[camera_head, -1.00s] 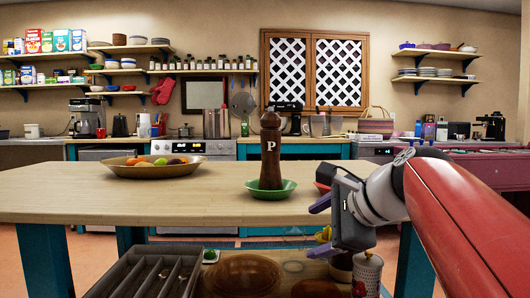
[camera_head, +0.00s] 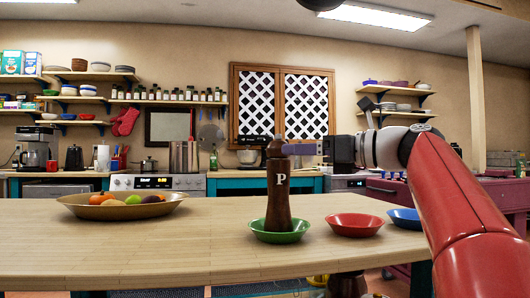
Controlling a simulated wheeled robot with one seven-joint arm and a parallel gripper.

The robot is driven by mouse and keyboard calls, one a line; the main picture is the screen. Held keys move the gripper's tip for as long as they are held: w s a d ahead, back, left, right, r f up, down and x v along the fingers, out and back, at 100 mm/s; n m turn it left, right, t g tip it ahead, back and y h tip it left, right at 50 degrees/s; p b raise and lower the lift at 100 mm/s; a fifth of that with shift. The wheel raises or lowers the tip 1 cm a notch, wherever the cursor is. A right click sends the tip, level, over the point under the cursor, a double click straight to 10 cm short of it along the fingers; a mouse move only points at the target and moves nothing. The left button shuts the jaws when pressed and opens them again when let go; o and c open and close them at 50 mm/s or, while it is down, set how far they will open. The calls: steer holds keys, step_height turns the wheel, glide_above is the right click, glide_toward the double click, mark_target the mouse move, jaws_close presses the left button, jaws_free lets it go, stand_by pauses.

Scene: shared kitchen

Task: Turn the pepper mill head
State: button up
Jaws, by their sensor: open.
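The dark brown wooden pepper mill (camera_head: 278,200) with a white letter P stands upright in a green bowl (camera_head: 297,236) on the wooden counter. Its rounded head (camera_head: 274,149) narrows to a small knob on top. My gripper (camera_head: 298,148) comes in level from the right at the height of the head.
A red bowl (camera_head: 354,225) and a blue bowl (camera_head: 406,218) sit right of the mill on the counter (camera_head: 150,250). A wide fruit bowl (camera_head: 88,208) sits at the left. The counter between the fruit bowl and the mill is clear.

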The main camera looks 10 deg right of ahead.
mark_target(279, 150)
steer(key=x, duration=0.6)
steer(key=shift+w+a, duration=0.15)
steer(key=shift+w, duration=0.05)
steer(key=c, duration=1)
